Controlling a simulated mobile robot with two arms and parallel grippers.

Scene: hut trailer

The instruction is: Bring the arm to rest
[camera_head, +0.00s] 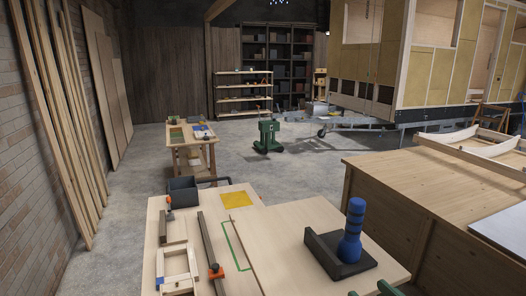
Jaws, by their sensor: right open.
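My right gripper (370,291) shows only at the bottom edge, as two green tips set apart, open with nothing between them. It is in front of the near workbench (285,222), just below a dark stand (325,251) on the bench's right part. A blue knobbed tool (352,228) stands upright on or beside that stand. The rest of my right arm is out of the picture. My left gripper is not in view.
The bench's left side holds clamps (211,255), a wooden frame (178,270), a black bin (183,191) and a yellow sheet (237,199). A big wooden box (440,215) stands at the right. Grey floor (285,180) lies open beyond, around a green machine (267,138).

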